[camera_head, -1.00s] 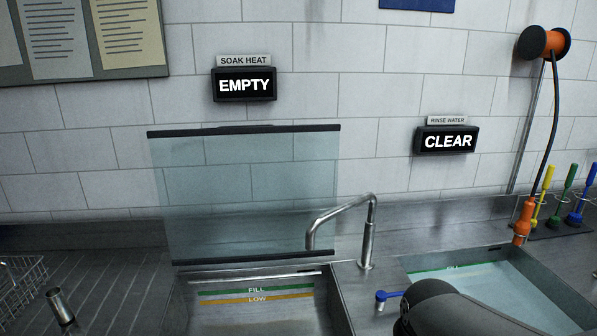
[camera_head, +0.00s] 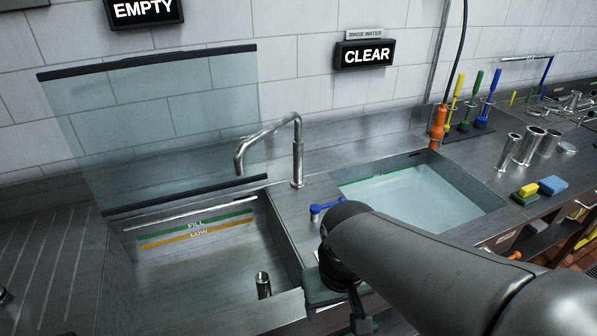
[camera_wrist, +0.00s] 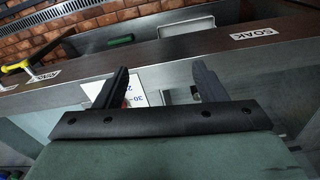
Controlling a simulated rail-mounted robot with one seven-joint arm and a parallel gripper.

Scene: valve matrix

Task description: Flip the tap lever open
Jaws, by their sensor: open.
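The tap (camera_head: 297,150) is a bent metal spout standing between two sinks, its outlet over the left one. A blue lever (camera_head: 325,208) on a small metal base sits on the counter in front of the tap, close to my arm. My gripper (camera_wrist: 160,78) is open and empty in the wrist view, fingers apart. It faces the counter's front, with a white printed card (camera_wrist: 142,90) behind the fingers. In the head view my arm hides most of the gripper, in front of the counter below the blue lever. The blue lever is not in the wrist view.
The left sink (camera_head: 190,280) holds an upright metal tube (camera_head: 263,285). The right sink (camera_head: 410,185) holds water. A glass panel (camera_head: 165,125) stands behind the left sink. A yellow lever (camera_wrist: 16,68) and a SOAK label (camera_wrist: 254,34) show in the wrist view.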

